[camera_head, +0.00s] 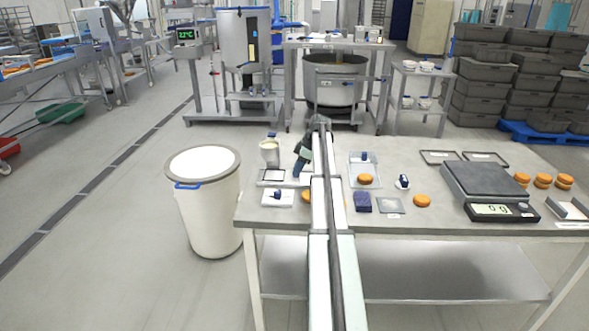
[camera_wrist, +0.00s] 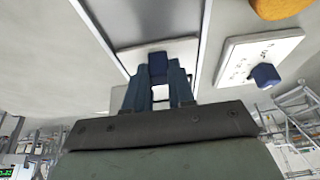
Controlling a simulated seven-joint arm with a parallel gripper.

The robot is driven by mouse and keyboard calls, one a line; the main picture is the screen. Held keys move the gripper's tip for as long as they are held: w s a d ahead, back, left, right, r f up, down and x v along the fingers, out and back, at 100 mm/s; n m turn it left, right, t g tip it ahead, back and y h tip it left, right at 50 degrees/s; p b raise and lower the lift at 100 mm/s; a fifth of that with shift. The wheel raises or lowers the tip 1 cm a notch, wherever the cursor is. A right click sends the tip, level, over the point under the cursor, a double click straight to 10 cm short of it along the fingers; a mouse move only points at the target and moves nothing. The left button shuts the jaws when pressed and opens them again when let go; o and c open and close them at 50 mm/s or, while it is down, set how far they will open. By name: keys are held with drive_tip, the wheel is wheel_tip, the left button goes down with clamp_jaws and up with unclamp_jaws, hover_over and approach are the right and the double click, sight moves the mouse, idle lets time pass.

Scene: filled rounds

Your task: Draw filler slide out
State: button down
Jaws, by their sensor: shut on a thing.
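In the wrist view my gripper (camera_wrist: 158,76) is shut on a dark blue knob (camera_wrist: 157,64). The knob belongs to a pale slide (camera_wrist: 128,58) that lies between the two thin walls of a frame (camera_wrist: 206,40). In the head view my gripper (camera_head: 299,172) is low over the left part of the table, by a shallow frame with a pale inside (camera_head: 272,177). My arm hides part of this spot, so how far the slide stands out of its frame cannot be told. A white block with a blue knob (camera_head: 278,198) lies just in front; a similar one (camera_wrist: 250,55) shows in the wrist view.
On the table (camera_head: 430,225) are a clear tray (camera_head: 364,158) with a brown round, a loose round (camera_head: 422,201), a dark blue block (camera_head: 363,202) and a scale (camera_head: 485,180). A small cup (camera_head: 270,152) stands behind the frame. A white bin (camera_head: 210,215) stands left of the table.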

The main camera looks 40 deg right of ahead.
drive_tip(key=s+d, duration=0.7)
drive_tip(key=shift+d, duration=0.1)
drive_tip(key=shift+s, duration=0.1)
drive_tip(key=c, duration=1)
unclamp_jaws()
drive_tip(key=shift+o, duration=0.2)
drive_tip(key=v, duration=1.3)
drive_tip(key=shift+r, duration=0.4)
drive_tip(key=shift+s+d, duration=0.1)
